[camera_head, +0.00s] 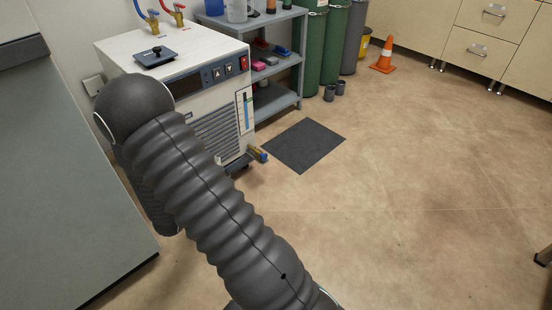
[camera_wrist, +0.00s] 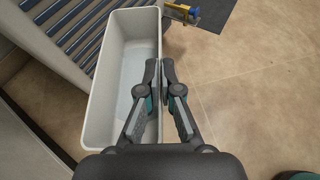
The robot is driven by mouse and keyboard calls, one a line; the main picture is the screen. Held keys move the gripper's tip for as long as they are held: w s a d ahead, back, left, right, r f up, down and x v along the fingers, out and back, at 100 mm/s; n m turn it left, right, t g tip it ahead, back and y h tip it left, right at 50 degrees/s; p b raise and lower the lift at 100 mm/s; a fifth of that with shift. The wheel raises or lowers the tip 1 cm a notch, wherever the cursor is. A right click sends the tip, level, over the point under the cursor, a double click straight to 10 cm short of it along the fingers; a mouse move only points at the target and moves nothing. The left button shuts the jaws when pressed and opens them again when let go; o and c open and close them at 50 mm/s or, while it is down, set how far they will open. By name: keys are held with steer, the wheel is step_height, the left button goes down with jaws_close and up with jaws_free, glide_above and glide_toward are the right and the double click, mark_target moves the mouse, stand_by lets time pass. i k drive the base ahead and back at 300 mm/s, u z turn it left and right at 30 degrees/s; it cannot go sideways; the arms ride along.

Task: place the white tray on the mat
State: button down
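The white tray (camera_wrist: 92,110) is a long, deep, empty bin in the wrist view, beside the slatted front of the white machine. My gripper (camera_wrist: 163,66) is at the tray's right long wall, with one finger inside and one outside. The fingers are close together and pinch the rim. The head view does not show the tray or my gripper; my arm blocks that area. The dark grey mat (camera_head: 305,145) lies flat and bare on the floor in the head view. A corner of the mat (camera_wrist: 212,12) shows at the top of the wrist view.
The white machine (camera_head: 215,45) stands left of the mat, with a brass and blue valve (camera_head: 257,153) sticking out low near the mat's edge. A grey shelf (camera_head: 285,100) and green cylinders (camera_head: 330,45) stand behind. An orange cone (camera_head: 384,55) is farther back. Floor to the right is clear.

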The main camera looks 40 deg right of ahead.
mark_target(308, 140)
steer(key=z, duration=2.75)
steer(key=i, duration=1.1)
steer(key=u, duration=2.75)
